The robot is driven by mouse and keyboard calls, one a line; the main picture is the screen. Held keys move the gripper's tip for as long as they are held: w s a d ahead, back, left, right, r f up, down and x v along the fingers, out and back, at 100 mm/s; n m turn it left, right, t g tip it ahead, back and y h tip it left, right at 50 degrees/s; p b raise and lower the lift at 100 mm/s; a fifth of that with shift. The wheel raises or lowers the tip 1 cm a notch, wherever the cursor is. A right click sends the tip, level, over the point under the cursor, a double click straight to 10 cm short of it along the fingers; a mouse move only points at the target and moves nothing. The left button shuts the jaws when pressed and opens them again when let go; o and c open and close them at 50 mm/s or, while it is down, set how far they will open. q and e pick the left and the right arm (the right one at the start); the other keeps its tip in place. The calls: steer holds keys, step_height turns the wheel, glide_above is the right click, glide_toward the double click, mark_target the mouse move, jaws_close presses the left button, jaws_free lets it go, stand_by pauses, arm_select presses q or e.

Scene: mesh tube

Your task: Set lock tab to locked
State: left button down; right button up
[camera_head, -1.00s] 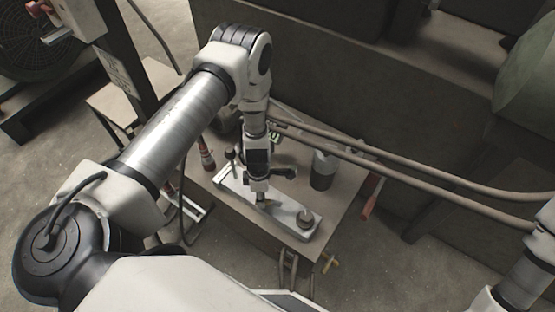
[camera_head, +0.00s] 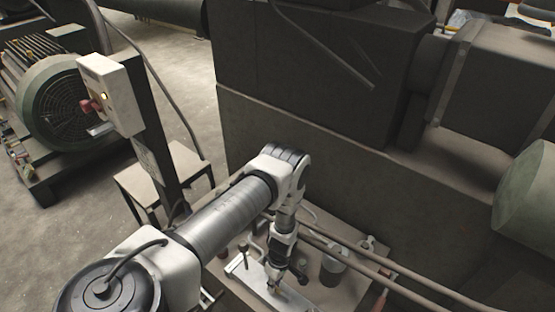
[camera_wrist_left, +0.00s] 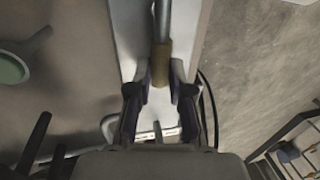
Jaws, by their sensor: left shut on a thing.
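My left gripper (camera_head: 273,286) reaches down to a pale metal plate (camera_head: 297,299) on the low table. In the left wrist view its fingers (camera_wrist_left: 161,88) are shut on the tan sleeve (camera_wrist_left: 160,64) at the end of a grey rod (camera_wrist_left: 162,20), which lies along the plate (camera_wrist_left: 128,40). I cannot tell whether this rod is the lock tab, nor which setting it is in. A dark knobbed post (camera_head: 243,248) stands at the plate's far left end. My right gripper is out of view.
A grey canister (camera_head: 332,270) stands right of the plate. Two long pipes (camera_head: 372,272) slant across the table's right side. A control box (camera_head: 110,92) with a red knob stands on a post at left. A large dark machine (camera_head: 300,135) fills the back.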

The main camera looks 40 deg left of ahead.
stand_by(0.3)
arm_select(q)
steer(key=c, duration=1.1)
jaws_free()
steer(key=shift+o, duration=0.2)
step_height(320, 180, up, 12)
steer(key=w, duration=0.2)
steer(key=shift+w+f, duration=0.15)
steer(key=shift+w, duration=0.1)
